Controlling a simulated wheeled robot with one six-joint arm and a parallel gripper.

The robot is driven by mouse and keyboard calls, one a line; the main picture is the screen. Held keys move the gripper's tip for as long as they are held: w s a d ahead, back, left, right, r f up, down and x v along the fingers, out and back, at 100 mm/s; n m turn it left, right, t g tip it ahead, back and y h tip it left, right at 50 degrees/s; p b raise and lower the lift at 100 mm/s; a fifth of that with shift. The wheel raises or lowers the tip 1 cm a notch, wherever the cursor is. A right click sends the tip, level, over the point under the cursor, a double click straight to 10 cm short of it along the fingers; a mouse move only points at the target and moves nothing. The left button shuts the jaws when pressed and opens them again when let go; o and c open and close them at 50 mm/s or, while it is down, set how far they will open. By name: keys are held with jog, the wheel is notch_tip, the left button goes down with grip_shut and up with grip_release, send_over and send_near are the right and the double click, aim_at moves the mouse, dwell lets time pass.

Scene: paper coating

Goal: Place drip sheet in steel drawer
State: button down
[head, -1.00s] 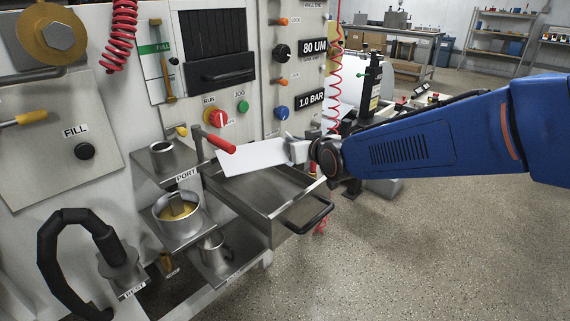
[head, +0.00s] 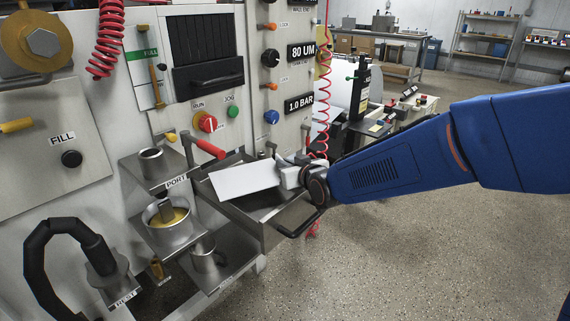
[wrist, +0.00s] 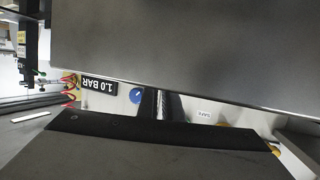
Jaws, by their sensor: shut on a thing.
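The drip sheet (head: 245,181) is a flat white sheet in the head view. My gripper (head: 284,172) is shut on its right edge. The sheet is slightly tilted and lies over the opening of the steel drawer (head: 270,234), hiding part of its inside. The drawer is pulled out of the cabinet, with a dark handle (head: 298,223) at its front. I cannot tell whether the sheet touches the drawer. In the wrist view, a large grey surface (wrist: 200,45) fills the top, probably the sheet's shaded face.
A red-handled lever (head: 210,149) stands close to the sheet's left end. A shelf with a cup labelled PORT (head: 151,163) and a pot with yellow contents (head: 170,218) are left of the drawer. A coiled red hose (head: 324,90) hangs behind my gripper. The floor at right is clear.

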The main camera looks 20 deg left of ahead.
jog(key=shift+f, duration=0.45)
jog(key=c, duration=1.9)
grip_release()
jog(key=shift+c, duration=0.2)
jog(key=shift+r, duration=0.1)
jog(key=shift+r, duration=0.25)
jog(key=v, duration=1.2)
jog(key=shift+r, duration=0.3)
jog(key=shift+d, duration=0.1)
